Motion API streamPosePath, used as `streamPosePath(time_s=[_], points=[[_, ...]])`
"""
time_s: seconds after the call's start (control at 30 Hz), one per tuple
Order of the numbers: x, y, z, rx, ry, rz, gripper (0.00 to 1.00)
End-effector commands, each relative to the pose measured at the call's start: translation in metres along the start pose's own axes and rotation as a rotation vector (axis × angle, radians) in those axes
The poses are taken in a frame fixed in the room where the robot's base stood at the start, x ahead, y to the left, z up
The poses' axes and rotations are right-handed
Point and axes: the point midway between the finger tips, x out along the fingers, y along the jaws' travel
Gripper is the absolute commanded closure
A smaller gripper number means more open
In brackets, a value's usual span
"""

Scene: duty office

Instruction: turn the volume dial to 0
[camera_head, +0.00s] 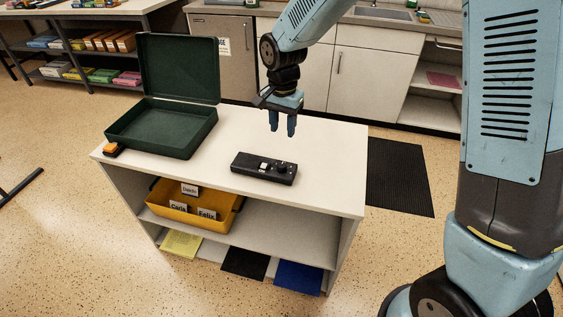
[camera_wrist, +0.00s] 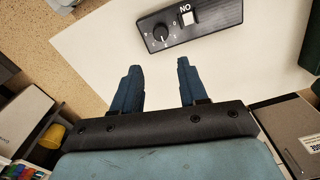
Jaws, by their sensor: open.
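A black control box (camera_head: 264,168) lies on the white top of a low shelf unit. In the wrist view the box (camera_wrist: 210,15) shows a round black dial (camera_wrist: 161,32) with small white numbers around it, and a white square switch (camera_wrist: 188,17) marked NO or ON. The dial's exact setting is too small to read. My gripper (camera_head: 282,133) hangs above the table top, a little behind and above the box. Its two blue fingers (camera_wrist: 158,80) are apart with nothing between them, and they do not touch the box or the dial.
An open dark green case (camera_head: 160,127) stands at the left of the shelf top (camera_head: 335,150), with a small orange and black object (camera_head: 113,149) beside it. A yellow bin (camera_head: 180,212) with name cards sits on the shelf below. The right of the top is clear.

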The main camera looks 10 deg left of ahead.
Motion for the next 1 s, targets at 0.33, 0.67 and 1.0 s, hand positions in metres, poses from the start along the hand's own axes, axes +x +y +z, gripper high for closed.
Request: streamPosePath(time_s=[0.33,0.67,1.0], points=[[0.038,-0.002,0.002,0.003,-0.006,0.005,0.57],[0.096,-0.002,0.002,0.003,-0.005,0.005,0.57],[0.136,-0.003,0.002,0.001,-0.003,0.003,0.57]])
